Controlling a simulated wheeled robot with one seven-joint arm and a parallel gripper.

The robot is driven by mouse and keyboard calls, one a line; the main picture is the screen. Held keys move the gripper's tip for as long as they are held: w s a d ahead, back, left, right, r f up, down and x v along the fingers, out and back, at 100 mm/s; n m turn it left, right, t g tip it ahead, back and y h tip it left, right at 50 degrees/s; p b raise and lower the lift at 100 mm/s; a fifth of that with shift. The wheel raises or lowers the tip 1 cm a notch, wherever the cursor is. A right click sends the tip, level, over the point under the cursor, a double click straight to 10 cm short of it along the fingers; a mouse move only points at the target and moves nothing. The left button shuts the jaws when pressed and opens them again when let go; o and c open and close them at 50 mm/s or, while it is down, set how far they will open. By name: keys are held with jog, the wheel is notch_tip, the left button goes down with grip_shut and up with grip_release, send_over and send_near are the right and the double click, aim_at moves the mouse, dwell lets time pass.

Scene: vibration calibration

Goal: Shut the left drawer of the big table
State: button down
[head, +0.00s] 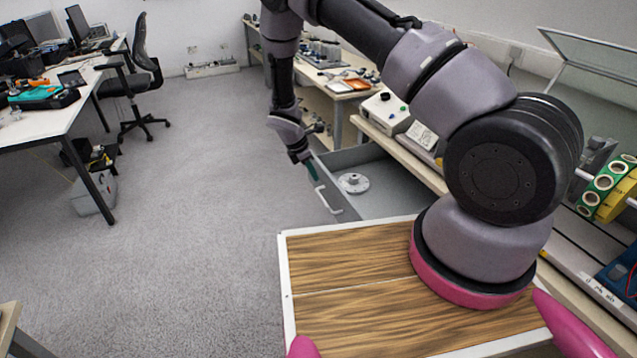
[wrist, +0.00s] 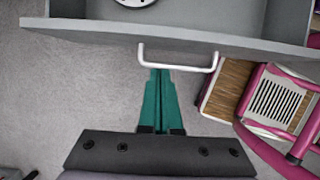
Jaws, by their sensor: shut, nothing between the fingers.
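The drawer (head: 375,196) is grey and stands pulled out from under the big table (head: 400,140), with a white round flanged part (head: 353,183) lying inside. Its white bar handle (head: 324,199) is on the front panel, and the handle also shows in the wrist view (wrist: 178,64). My gripper (head: 313,172) is shut and empty, with green fingers pointing down at the drawer's front. In the wrist view, the fingertips (wrist: 160,72) reach the handle's bar near its middle; I cannot tell whether they touch it.
A desk (head: 50,120) and an office chair (head: 138,80) stand at the left. The grey carpet in front of the drawer is clear.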

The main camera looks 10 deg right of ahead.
send_over(328, 200)
jog(key=a, duration=0.2)
notch_tip(328, 200, down, 8)
jog(key=shift+s+a+f, duration=0.1)
jog(key=shift+s+f, duration=0.1)
jog(key=shift+s, duration=0.25)
